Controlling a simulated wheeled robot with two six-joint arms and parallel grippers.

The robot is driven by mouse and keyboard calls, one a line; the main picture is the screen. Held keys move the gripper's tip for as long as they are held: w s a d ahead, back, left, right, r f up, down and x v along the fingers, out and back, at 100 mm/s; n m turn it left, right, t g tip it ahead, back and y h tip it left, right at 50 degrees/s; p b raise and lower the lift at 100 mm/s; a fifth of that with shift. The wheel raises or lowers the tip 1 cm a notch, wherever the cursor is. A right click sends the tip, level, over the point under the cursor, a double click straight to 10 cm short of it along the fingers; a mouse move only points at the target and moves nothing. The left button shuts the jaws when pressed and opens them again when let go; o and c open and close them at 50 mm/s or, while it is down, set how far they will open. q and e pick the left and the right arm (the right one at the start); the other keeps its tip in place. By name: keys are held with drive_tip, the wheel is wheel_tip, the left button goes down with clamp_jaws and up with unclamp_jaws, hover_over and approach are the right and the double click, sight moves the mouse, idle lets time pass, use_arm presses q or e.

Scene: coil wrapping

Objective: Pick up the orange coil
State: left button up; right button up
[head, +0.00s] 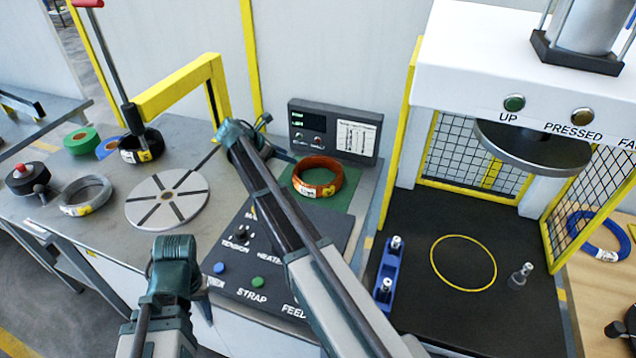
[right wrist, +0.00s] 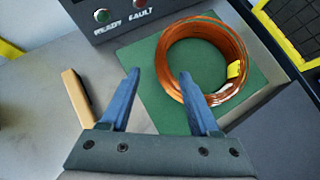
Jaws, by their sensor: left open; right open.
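The orange coil (head: 318,190) is a copper-coloured ring with a white and yellow label. It lies flat on a green square pad (head: 339,197) in front of the control box. In the right wrist view the coil (right wrist: 206,93) is at upper right. My right gripper (right wrist: 159,76) is open and empty, with its right fingertip close to the coil's left side; I cannot tell if they touch. In the head view the right gripper (head: 277,138) is left of and behind the coil. My left gripper (head: 175,250) is open at lower left, away from the coil, its fingers mostly hidden.
The control box (head: 335,130) stands behind the coil, and the tension panel (head: 260,255) is in front. A round turntable (head: 167,198), a grey coil (head: 85,196), a black coil (head: 142,147) and a yellow frame (head: 180,87) are to the left. A caged press (head: 520,150) is right.

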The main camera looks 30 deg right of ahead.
sight(302, 162)
drive_tip(key=b+x, duration=0.1)
drive_tip(key=x, duration=0.2)
drive_tip(key=shift+f+b, duration=0.3)
drive_tip(key=shift+d+f, duration=0.1)
drive_tip(key=shift+d, duration=0.2)
drive_tip(key=b+x, duration=0.3)
drive_tip(key=x, duration=0.2)
drive_tip(key=shift+s+a+f+b, duration=0.1)
drive_tip(key=shift+a+f+b, duration=0.1)
drive_tip(key=shift+b, duration=0.2)
drive_tip(key=shift+d, duration=0.15)
use_arm(q)
wheel_tip(302, 162, down, 6)
drive_tip(key=shift+f, duration=0.15)
use_arm(e)
drive_tip(key=shift+r, duration=0.15)
clamp_jaws()
